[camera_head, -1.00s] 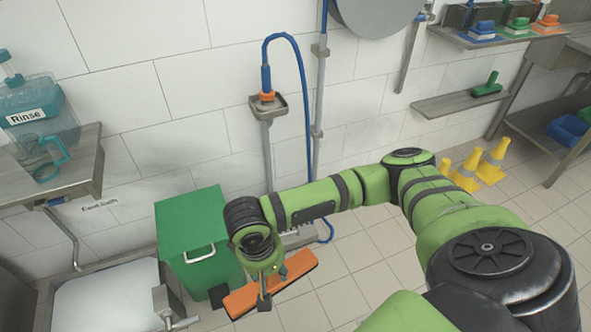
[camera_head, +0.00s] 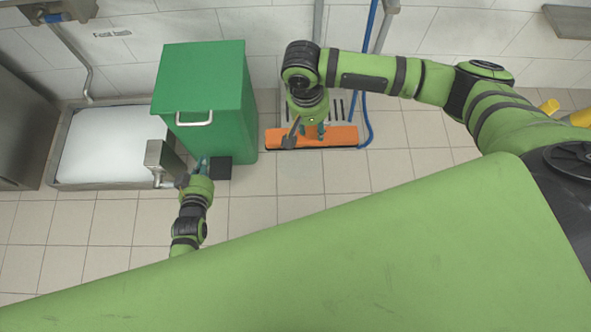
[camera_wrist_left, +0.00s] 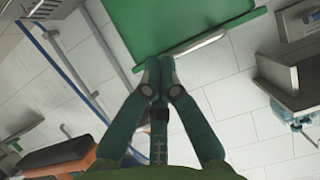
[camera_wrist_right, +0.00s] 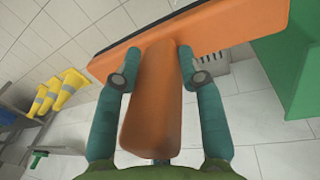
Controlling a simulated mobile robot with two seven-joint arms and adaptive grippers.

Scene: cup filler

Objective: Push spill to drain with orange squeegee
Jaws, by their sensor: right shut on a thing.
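The orange squeegee (camera_head: 340,137) lies crosswise in the head view, right of the green bin and along the near edge of the slotted drain (camera_head: 345,106). My right gripper (camera_head: 312,125) is above it, and the right wrist view shows its fingers shut around the orange handle (camera_wrist_right: 152,100). The orange head (camera_wrist_right: 215,28) extends beyond the fingertips, with the drain grate (camera_wrist_right: 214,66) behind. My left gripper (camera_head: 200,165) is in front of the bin; its fingertips are together and empty in the left wrist view (camera_wrist_left: 160,75). I cannot make out the spill.
The green bin (camera_head: 205,85) with a white handle stands left of the squeegee. A foot bath basin (camera_head: 110,150) and a metal bracket (camera_head: 157,158) are further left. A blue hose (camera_head: 367,60) runs down right of the drain. Tiled floor in front is open.

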